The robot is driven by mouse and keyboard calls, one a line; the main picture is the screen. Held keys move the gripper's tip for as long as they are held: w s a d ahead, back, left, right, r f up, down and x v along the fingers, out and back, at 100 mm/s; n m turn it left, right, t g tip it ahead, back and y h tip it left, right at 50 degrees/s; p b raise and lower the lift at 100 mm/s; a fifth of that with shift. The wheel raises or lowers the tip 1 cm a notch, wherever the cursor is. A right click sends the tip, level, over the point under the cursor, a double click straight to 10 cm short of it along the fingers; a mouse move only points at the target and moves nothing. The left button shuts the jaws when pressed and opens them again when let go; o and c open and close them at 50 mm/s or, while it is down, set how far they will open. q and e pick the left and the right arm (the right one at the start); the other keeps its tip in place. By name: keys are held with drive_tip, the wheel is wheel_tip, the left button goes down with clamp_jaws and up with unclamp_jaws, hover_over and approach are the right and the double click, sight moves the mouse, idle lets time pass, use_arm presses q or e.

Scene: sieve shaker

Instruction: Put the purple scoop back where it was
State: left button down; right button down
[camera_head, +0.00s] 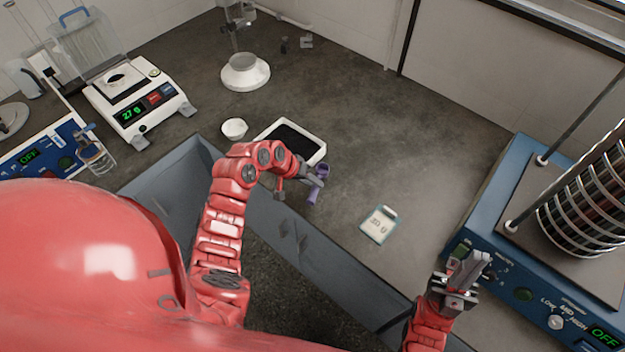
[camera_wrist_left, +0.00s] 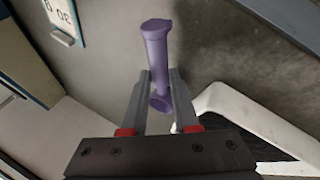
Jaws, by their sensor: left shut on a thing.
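The purple scoop (camera_head: 318,190) is in my left gripper (camera_head: 308,178), just in front of the white tray (camera_head: 312,149) with dark contents. In the left wrist view, the scoop (camera_wrist_left: 156,60) sits between the two fingers of the left gripper (camera_wrist_left: 160,90), its length pointing away from the palm. The fingers are shut on its near part. I cannot tell whether the scoop touches the counter. My right gripper (camera_head: 465,272) is at the lower right, in front of the blue sieve shaker; whether its fingers are apart is unclear.
A small white bowl (camera_head: 235,129) stands left of the tray. A labelled card (camera_head: 379,225) lies to the right on the counter. The sieve shaker (camera_head: 510,270) fills the right side. A balance (camera_head: 136,102) stands at the back left. The counter's middle is clear.

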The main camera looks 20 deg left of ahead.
use_arm(q)
drive_tip(key=shift+f, duration=0.65)
drive_tip(key=c, duration=0.6)
unclamp_jaws()
drive_tip(key=shift+r, duration=0.1)
